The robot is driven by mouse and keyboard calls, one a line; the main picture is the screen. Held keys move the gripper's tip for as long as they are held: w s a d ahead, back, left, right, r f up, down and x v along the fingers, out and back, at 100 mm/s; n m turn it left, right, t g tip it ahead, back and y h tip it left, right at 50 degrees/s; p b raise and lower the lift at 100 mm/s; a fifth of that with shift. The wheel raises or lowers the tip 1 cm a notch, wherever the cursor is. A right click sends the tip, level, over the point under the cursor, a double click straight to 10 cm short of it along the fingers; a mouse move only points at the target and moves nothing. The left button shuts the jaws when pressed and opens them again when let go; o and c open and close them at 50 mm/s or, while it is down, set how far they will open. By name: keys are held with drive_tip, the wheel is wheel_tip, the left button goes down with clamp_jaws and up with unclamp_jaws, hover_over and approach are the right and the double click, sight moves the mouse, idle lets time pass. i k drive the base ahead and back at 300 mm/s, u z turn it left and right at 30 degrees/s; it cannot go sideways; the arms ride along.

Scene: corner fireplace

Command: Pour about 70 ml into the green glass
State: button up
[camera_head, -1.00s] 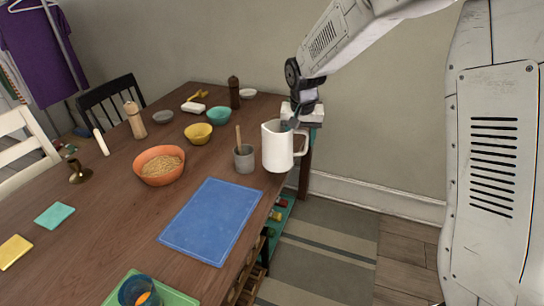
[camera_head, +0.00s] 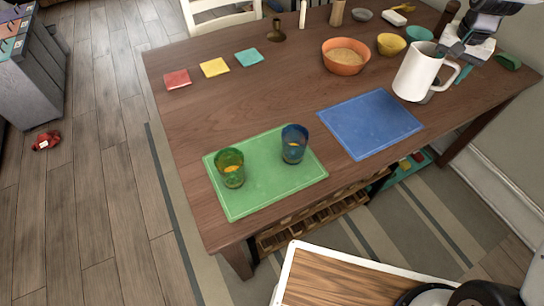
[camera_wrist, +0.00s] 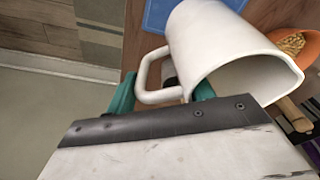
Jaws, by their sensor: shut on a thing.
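The green glass (camera_head: 230,168) stands upright on the left part of a green mat (camera_head: 255,200), with something orange-yellow visible low in it. A blue glass (camera_head: 294,144) stands to its right on the same mat, also with something orange inside. My gripper (camera_head: 460,64) is shut on the handle of a white pitcher (camera_head: 416,72), at the table's far right. The pitcher looks roughly upright; I cannot tell whether it touches the table. In the wrist view, the teal fingers (camera_wrist: 163,92) are at the handle of the pitcher (camera_wrist: 205,45); its liquid level cannot be made out.
A blue mat (camera_head: 370,124) lies between the glasses and the pitcher. An orange bowl (camera_head: 345,57) and a yellow bowl (camera_head: 391,44) stand behind. Red (camera_head: 177,79), yellow (camera_head: 214,67) and teal (camera_head: 248,57) squares lie at the back left. The table (camera_head: 270,95) is clear around its middle.

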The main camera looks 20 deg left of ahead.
sight(233, 178)
drive_tip(key=u, duration=3.3)
drive_tip(key=k, duration=1.05)
drive_tip(key=z, duration=1.5)
drive_tip(key=i, duration=0.5)
